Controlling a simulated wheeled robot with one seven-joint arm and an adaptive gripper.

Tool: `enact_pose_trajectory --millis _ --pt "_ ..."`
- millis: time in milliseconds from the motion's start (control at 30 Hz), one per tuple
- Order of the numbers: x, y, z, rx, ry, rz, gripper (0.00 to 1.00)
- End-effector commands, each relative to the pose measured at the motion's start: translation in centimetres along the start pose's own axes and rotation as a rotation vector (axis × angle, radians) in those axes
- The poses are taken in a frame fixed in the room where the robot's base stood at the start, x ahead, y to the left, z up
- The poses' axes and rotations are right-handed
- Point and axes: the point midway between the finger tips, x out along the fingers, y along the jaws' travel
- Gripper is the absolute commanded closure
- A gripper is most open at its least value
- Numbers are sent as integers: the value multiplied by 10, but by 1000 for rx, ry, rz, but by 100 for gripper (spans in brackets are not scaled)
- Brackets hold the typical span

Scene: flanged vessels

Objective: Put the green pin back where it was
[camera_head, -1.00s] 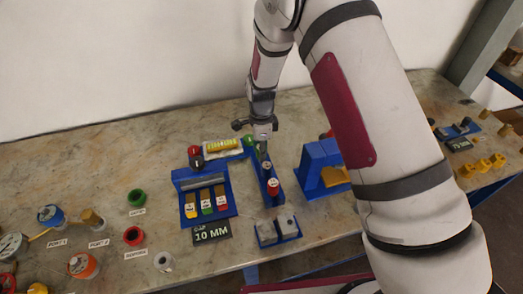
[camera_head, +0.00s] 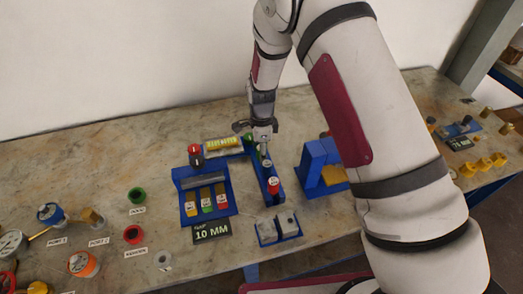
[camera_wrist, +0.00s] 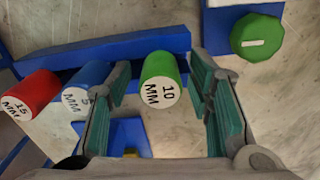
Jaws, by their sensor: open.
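The green pin (camera_wrist: 160,78), marked 10 MM on its end, stands by the blue rack (camera_wrist: 130,48) in the wrist view. My gripper (camera_wrist: 160,112) is open, with one finger on each side of the green pin. A gap shows between the pin and the right finger; the left finger is closer. The blue pin (camera_wrist: 84,90), marked 5 MM, and the red pin (camera_wrist: 32,95), marked 15 MM, stand to the left. In the head view my gripper (camera_head: 263,138) is over the far end of the rack (camera_head: 276,198). The green pin's lower end is hidden.
A green knob (camera_wrist: 257,37) is close to the right finger. A blue fixture with coloured tabs (camera_head: 207,196) and a "GAP 10 MM" sign (camera_head: 212,232) stand left of the rack. A blue block (camera_head: 318,165) stands to the right. Grey blocks (camera_head: 278,228) sit in front.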

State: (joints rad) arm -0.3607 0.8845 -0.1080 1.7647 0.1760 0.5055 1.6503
Motion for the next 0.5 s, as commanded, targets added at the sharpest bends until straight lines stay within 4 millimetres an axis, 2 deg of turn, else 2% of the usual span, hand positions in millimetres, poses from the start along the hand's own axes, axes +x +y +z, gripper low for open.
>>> enact_pose_trajectory --millis 133,267,500 --pt "-7 0 0 0 -1 -1 53" --pt "-24 -2 0 -1 0 -4 53" --pt "-75 -2 1 -1 -1 -5 53"
